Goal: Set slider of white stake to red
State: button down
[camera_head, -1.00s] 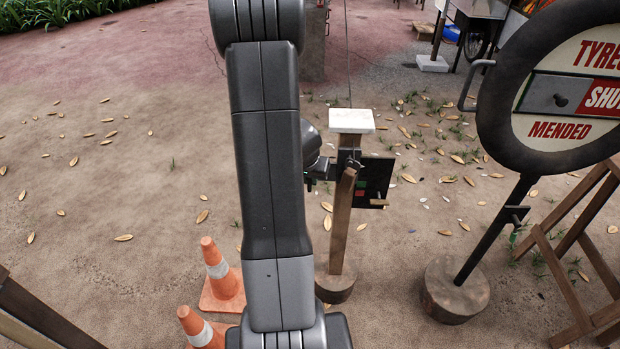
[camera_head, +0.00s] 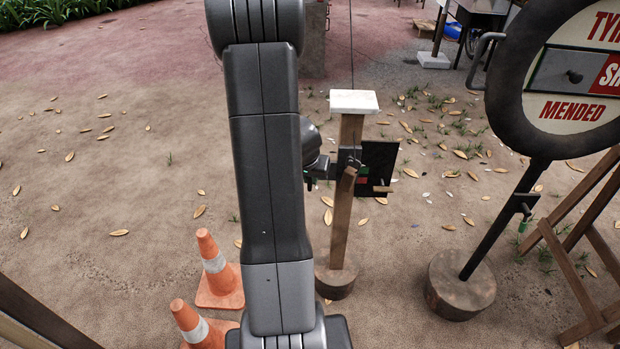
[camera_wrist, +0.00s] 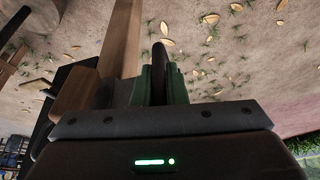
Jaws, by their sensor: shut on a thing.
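The white stake is a wooden post (camera_head: 340,225) with a white cap (camera_head: 354,102) and a round base (camera_head: 335,282). A dark board (camera_head: 378,165) with a small red patch and a wooden peg (camera_head: 383,189) sits at its right side. My gripper (camera_head: 340,170) is at the post, at about the board's height, partly hidden by my arm. In the wrist view my gripper's green fingers (camera_wrist: 163,85) are shut on a thin dark handle (camera_wrist: 160,57), close beside the post (camera_wrist: 120,40). Whether this handle is the slider's grip I cannot tell. The slider's colour reading is hidden.
A round tyre sign (camera_head: 508,80) on a dark pole with a round base (camera_head: 460,285) stands to the right, beside a wooden trestle (camera_head: 570,265). Two orange cones (camera_head: 218,272) stand at the lower left. Leaf-strewn ground is open on the left.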

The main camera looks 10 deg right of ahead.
notch_tip(320, 180, down, 6)
jog(key=b, duration=0.6)
jog(key=shift+f+b, duration=0.15)
jog(key=shift+b, duration=0.25)
jog(key=shift+s, duration=0.1)
jog(key=c, duration=1.5)
grip_release()
jog(key=shift+s+a+r, duration=0.1)
jog(key=shift+r, duration=0.55)
jog(key=p+v, duration=0.3)
jog(key=v, duration=0.9)
jog(key=shift+s+r, duration=0.15)
jog(key=shift+r, duration=0.1)
jog(key=shift+f, duration=0.15)
